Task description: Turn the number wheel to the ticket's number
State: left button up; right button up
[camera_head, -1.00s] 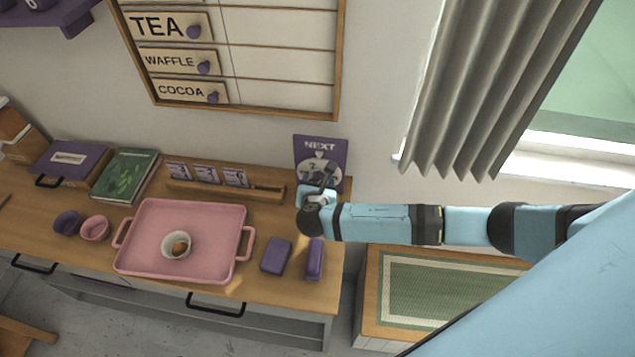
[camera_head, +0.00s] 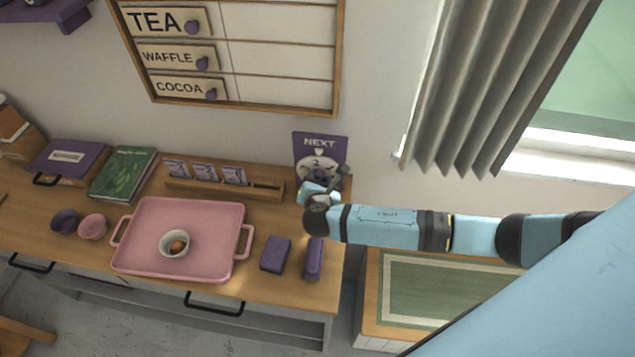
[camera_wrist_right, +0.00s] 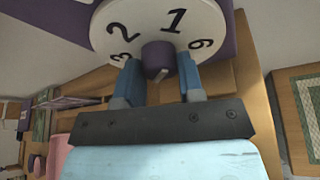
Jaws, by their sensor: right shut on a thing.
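The number wheel (camera_head: 305,171) is a white disc on a purple board headed NEXT (camera_head: 334,144), standing at the counter's back right. In the head view, a 2 shows near the top of the disc, under the small pointer. My right gripper (camera_head: 335,182) is at the wheel's front and covers its lower part. In the right wrist view, the wheel (camera_wrist_right: 128,22) shows 1, 2, 3 and a digit that reads as 6 or 9. The gripper (camera_wrist_right: 160,72) is shut on the purple centre knob (camera_wrist_right: 158,55). I cannot make out a ticket. My left gripper is out of view.
A pink tray (camera_head: 215,210) holding a cup (camera_head: 168,250) is on the counter. A menu board hangs above.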

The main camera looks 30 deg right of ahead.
jog(key=shift+f+m+b, duration=0.25)
jog(key=shift+m+b, duration=0.05)
jog(key=shift+m, duration=0.1)
jog(key=m+t+b, duration=0.1)
jog(key=b, duration=0.2)
jog(key=m+t+y+b, duration=0.1)
jog(key=m+b, duration=0.1)
jog(key=b, duration=0.1)
jog(key=m+t+y+b, duration=0.1)
jog(key=m+b, duration=0.1)
jog(key=b, duration=0.1)
jog(key=shift+s+f, duration=0.1)
jog(key=shift+f, duration=0.2)
jog(key=m+t+b, duration=0.1)
jog(key=m+b, duration=0.2)
jog(key=b, duration=0.2)
jog(key=shift+r, duration=0.15)
jog(key=shift+t+b, duration=0.3)
jog(key=shift+b, duration=0.05)
jog(key=shift+r+m+b, duration=0.2)
jog(key=shift+m+b, duration=0.1)
jog(key=shift+m, duration=0.1)
jog(key=shift+r, duration=0.1)
jog(key=o, duration=0.9)
